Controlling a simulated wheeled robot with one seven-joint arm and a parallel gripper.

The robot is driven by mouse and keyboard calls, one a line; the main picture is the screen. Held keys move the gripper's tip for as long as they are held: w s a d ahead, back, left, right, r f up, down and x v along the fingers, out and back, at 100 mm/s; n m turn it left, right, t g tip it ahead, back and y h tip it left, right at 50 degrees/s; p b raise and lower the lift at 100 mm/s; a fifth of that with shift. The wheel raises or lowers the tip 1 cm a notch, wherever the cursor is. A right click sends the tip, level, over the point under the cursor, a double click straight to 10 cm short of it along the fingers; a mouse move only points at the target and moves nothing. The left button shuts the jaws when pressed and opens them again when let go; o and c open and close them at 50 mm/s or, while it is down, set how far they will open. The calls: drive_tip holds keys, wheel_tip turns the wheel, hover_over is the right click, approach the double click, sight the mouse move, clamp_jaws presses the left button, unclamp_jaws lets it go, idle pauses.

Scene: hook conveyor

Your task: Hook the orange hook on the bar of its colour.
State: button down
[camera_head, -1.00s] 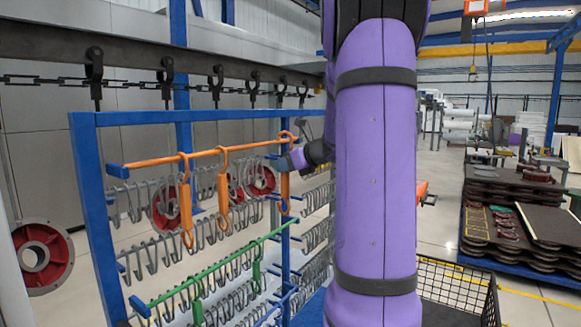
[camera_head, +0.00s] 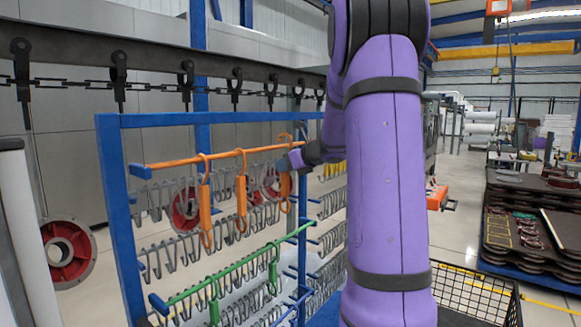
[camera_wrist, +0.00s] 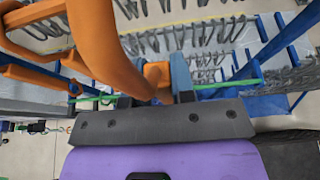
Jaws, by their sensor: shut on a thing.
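The orange bar (camera_head: 220,156) runs along the upper part of the blue rack. Two orange hooks, one nearer (camera_head: 205,205) and one farther (camera_head: 241,190), hang from it. My gripper (camera_head: 293,162) is at the bar's far right end, shut on another orange hook (camera_head: 286,186), which hangs roughly upright. Its curved top shows just above the bar's level; I cannot tell if it is around the bar.
The blue rack (camera_head: 118,215) has a green bar (camera_head: 215,278) below and rows of grey hooks (camera_head: 170,255). A dark overhead rail with chain and black hangers (camera_head: 119,75) runs behind it. A black wire crate (camera_head: 470,295) stands at the lower right.

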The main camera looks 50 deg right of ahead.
drive_tip(key=x, duration=0.6)
drive_tip(key=shift+w+f, duration=0.25)
drive_tip(key=shift+f, duration=0.25)
idle(0.3)
idle(0.5)
drive_tip(key=c, duration=0.9)
unclamp_jaws()
